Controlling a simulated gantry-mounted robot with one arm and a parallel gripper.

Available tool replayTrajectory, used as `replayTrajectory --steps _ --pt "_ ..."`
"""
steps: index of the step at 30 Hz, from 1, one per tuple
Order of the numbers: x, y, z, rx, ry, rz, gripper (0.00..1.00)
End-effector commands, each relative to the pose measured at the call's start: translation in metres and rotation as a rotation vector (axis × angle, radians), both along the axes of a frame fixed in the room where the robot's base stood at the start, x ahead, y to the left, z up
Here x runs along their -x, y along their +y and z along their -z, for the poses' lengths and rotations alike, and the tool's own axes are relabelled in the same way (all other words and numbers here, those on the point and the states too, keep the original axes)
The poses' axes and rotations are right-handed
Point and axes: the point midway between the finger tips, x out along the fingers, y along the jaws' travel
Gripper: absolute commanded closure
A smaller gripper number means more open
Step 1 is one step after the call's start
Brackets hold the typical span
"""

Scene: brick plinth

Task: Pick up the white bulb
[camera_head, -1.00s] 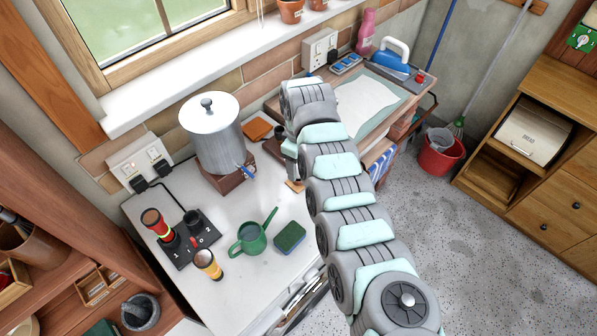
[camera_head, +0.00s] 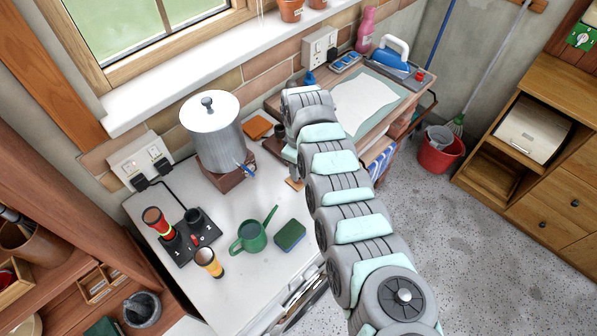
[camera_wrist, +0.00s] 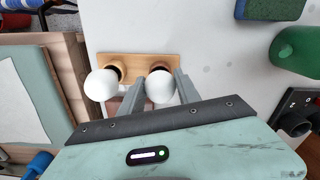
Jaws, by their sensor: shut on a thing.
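Two round white bulbs show side by side in the wrist view, the left bulb (camera_wrist: 101,85) and the right bulb (camera_wrist: 160,87), over a light wooden block (camera_wrist: 138,62) with dark sockets. My gripper (camera_wrist: 159,79) has one finger on each side of the right bulb and is shut on it. The left bulb is outside the fingers, to the left. I cannot tell whether the held bulb is clear of its socket. In the head view my arm hides the bulbs, and only a corner of the wooden block (camera_head: 294,184) shows.
A green sponge (camera_head: 289,235) and a green watering can (camera_head: 250,238) stand on the white counter, with a metal pot (camera_head: 212,132) behind. A wooden desk with a paper sheet (camera_head: 365,104) lies right of the counter.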

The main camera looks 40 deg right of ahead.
Motion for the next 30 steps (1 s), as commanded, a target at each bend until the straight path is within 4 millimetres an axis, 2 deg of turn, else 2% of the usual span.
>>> replayTrajectory --steps 1,7,20,26,30 --pt "0.000 0.000 0.000 0.000 0.000 0.000 0.83" --pt "0.000 0.000 0.000 0.000 0.000 0.000 1.00" --pt "0.000 -0.001 -0.006 0.001 -0.001 0.001 1.00" --pt "-0.001 -0.001 -0.029 0.003 -0.005 0.001 1.00" --pt "-0.002 -0.002 -0.057 0.006 -0.009 0.001 1.00"
